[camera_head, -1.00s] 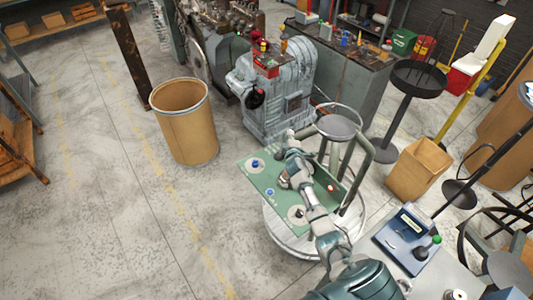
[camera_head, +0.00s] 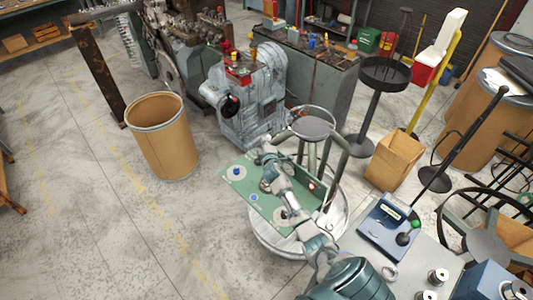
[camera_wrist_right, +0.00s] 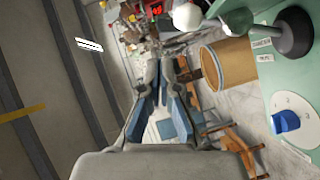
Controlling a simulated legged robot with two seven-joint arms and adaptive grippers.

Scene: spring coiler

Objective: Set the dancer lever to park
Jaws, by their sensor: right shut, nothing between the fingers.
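The green control panel (camera_head: 268,207) sits on a round pale stand. It carries a blue knob (camera_head: 237,172) on a white dial, a blue button (camera_head: 254,197) and a red button (camera_head: 311,186). In the right wrist view, a dark round lever base (camera_wrist_right: 294,32) stands on the panel, and a pale ball (camera_wrist_right: 187,17) shows near the top edge. I take these for the dancer lever; its setting is not readable. The blue knob shows there too (camera_wrist_right: 286,121). My right gripper (camera_head: 263,157) is shut and empty above the panel, its fingers (camera_wrist_right: 168,75) apart from the knob. My left gripper is out of view.
A grey machine (camera_head: 250,105) stands behind the panel. A round stool seat (camera_head: 312,128) and rails stand close by the panel's far side. A brown drum (camera_head: 165,145) is at left, a cardboard box (camera_head: 394,162) at right.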

